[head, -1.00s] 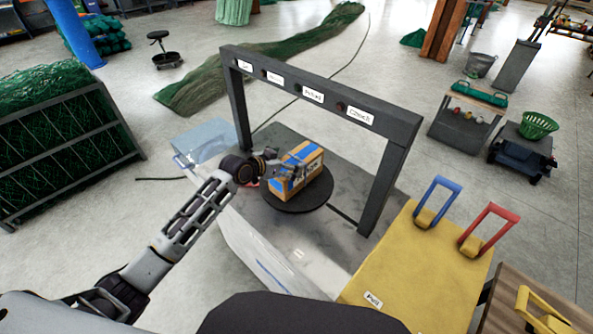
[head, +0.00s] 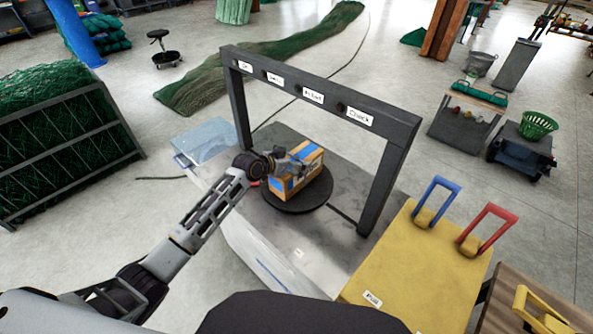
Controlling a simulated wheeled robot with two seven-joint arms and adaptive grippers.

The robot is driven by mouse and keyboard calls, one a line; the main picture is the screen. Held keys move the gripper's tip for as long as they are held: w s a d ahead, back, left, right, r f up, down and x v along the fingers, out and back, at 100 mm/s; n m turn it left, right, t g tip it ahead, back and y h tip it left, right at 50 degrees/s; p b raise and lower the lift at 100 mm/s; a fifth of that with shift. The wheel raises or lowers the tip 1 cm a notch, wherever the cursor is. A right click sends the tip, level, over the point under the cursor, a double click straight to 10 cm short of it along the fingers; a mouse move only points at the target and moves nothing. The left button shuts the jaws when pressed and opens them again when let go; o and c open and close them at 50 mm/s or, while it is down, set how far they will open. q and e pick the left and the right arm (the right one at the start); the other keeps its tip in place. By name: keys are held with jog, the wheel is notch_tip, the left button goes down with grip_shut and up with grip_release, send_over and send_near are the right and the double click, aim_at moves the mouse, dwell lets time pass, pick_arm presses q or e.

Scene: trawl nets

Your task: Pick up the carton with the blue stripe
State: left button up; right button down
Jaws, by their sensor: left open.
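The carton with the blue stripe (head: 313,158) is an orange-brown box with blue bands. It lies on a round dark turntable (head: 312,200) on the grey table, under the dark frame. My left gripper (head: 297,168) comes in from the left and is open. Its fingers are over the carton's near left part and hide some of it. I cannot tell whether they touch it. My right gripper is not in view.
A dark frame with labels (head: 313,96) spans the table, with a post on each side. A yellow case (head: 415,265) with blue and red handles stands to the right. A pale translucent bin (head: 205,141) is at the table's left end.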

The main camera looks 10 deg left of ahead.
pick_arm(q)
jog(key=c, duration=1.9)
jog(key=shift+r, duration=0.15)
jog(key=shift+c, duration=0.7)
jog(key=shift+r, duration=0.1)
jog(key=shift+w+r, duration=0.1)
jog(key=shift+r, duration=0.35)
notch_tip(320, 180, up, 9)
jog(key=shift+b, duration=0.35)
